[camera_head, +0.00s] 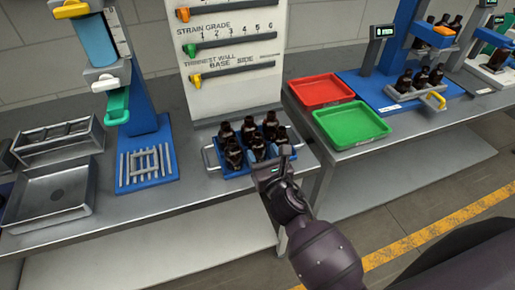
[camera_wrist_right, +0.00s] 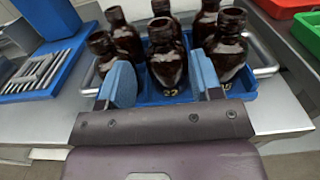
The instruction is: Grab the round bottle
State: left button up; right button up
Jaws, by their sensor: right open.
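Several dark amber bottles (camera_head: 256,146) stand upright in a blue tray (camera_head: 237,171) with metal side handles on the near bench. In the right wrist view, a front middle bottle (camera_wrist_right: 166,62) with pale marking low on its body appears between the blue fingers. Another bottle (camera_wrist_right: 228,48) stands to its right and a shorter-looking one (camera_wrist_right: 101,50) to its left. I cannot tell which bottle is the round one. My right gripper (camera_head: 275,163), also in the wrist view (camera_wrist_right: 164,82), is open at the tray's front side. It grips nothing. My left gripper is out of view.
A strain-grade board (camera_head: 236,50) stands behind the tray. A blue stand (camera_head: 143,135) is on the left, near metal trays (camera_head: 52,196). Red (camera_head: 321,90) and green (camera_head: 351,124) trays lie on the right bench. More bottles (camera_head: 420,77) stand farther right.

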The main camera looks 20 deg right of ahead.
aim_at(259, 141)
jog(key=shift+w+d+r+p, duration=0.1)
jog(key=shift+w+r+p, duration=0.1)
jog(key=shift+w, duration=0.75)
jog(key=shift+w+a+r+p, duration=0.15)
jog(key=shift+w+r, duration=0.1)
jog(key=shift+w, duration=0.65)
jog(key=shift+w+d+r+p, duration=0.15)
jog(key=shift+w+r+p, duration=0.05)
jog(key=shift+w, duration=0.75)
jog(key=c, duration=1)
